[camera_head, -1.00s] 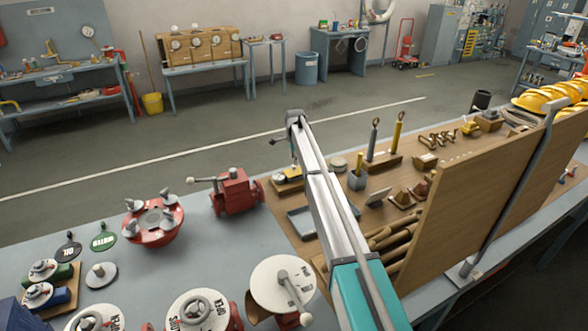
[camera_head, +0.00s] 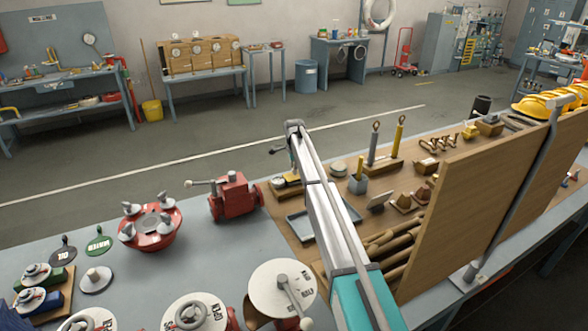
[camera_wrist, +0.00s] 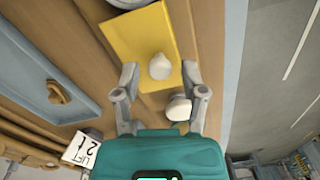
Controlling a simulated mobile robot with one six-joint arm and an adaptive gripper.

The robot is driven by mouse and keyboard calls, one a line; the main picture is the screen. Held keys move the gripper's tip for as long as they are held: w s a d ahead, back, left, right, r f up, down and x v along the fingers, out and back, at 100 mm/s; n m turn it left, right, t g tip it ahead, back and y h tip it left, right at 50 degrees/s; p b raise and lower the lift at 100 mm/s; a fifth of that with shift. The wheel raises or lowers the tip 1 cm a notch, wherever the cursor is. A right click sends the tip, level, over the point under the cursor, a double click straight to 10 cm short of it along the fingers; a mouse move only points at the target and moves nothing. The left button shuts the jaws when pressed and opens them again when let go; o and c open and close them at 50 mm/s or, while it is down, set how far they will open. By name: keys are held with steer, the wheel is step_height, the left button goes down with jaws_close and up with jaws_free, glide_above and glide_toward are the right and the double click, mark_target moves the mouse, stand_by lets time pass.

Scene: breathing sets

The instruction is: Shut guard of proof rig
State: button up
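In the wrist view a small rig shows a yellow plate (camera_wrist: 135,38) with a rounded white knob (camera_wrist: 160,67) over it. A second white knob (camera_wrist: 178,108) sits lower, close to the right finger. My gripper (camera_wrist: 160,76) is open, its two grey fingers on either side of the first knob with gaps between. I cannot tell which part is the guard or how far it is swung. In the head view the small rig with a round dial (camera_head: 285,181) stands on the bench, partly behind my arm. My gripper is mostly hidden there.
A red valve body (camera_head: 235,194) stands left of the rig. A grey tray (camera_head: 297,228) and a block with upright tools (camera_head: 383,167) are close by. A tall wooden board (camera_head: 480,205) rises at the right. A card marked LIFT 2 (camera_wrist: 82,148) shows in the wrist view.

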jaws_close()
steer(key=shift+w+f+g, duration=0.1)
steer(key=shift+w+g, duration=0.05)
steer(key=shift+g, duration=0.15)
steer(key=shift+o, duration=1.7)
jaws_free()
